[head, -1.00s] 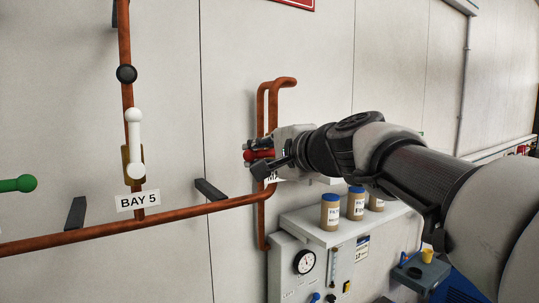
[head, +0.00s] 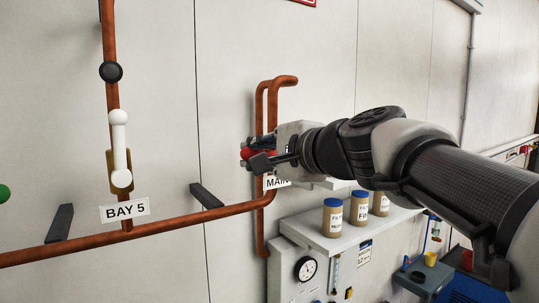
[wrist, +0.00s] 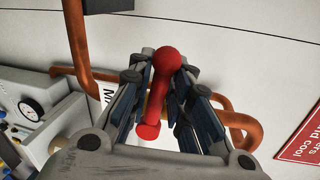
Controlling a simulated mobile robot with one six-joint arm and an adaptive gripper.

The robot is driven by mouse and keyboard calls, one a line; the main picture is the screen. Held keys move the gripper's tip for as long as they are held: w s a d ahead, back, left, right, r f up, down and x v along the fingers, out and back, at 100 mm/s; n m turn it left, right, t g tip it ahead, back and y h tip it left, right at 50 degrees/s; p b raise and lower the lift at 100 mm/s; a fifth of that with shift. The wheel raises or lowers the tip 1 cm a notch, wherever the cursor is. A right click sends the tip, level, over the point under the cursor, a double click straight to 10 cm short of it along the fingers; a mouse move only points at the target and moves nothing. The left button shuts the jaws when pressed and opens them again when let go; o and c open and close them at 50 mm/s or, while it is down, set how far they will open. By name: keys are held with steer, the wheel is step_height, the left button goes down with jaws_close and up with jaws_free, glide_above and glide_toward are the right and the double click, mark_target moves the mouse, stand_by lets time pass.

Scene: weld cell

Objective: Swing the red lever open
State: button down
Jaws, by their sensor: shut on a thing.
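The red lever (wrist: 161,88) has a round knob end and stands between the fingers of my gripper (wrist: 164,100) in the wrist view. In the head view, my gripper (head: 262,153) is at the copper pipe by the wall, and only the red knob end of the lever (head: 246,153) shows past the fingers. My gripper is shut on the lever. The rest of the lever and its valve body are hidden behind my gripper in the head view. A "MAIN" label (head: 276,182) sits just below, partly covered.
A white lever (head: 119,145) stands upright on the pipe above the "BAY 5" label (head: 125,209). A green knob (head: 3,193) shows at the left edge. Brown jars (head: 333,218) with blue lids stand on a shelf below my arm. A pipe bracket (head: 206,195) juts from the wall.

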steer(key=shift+w+d+r+m+p, duration=0.15)
steer(key=shift+r+m+p, duration=0.15)
steer(key=shift+r+m, duration=0.25)
steer(key=shift+r+m+y+p, duration=0.3)
steer(key=shift+m+y, duration=0.1)
steer(key=shift+m, duration=0.35)
steer(key=shift+w+d+r+m+g+y+p, duration=0.15)
steer(key=shift+r+m+p, duration=0.15)
steer(key=shift+m, duration=0.25)
steer(key=shift+w+d+r+m+g+y+p, duration=0.15)
steer(key=shift+r+m, duration=0.1)
steer(key=shift+m, duration=0.3)
steer(key=shift+s, duration=0.1)
steer(key=c, duration=1.6)
jaws_free()
steer(key=v, duration=1.2)
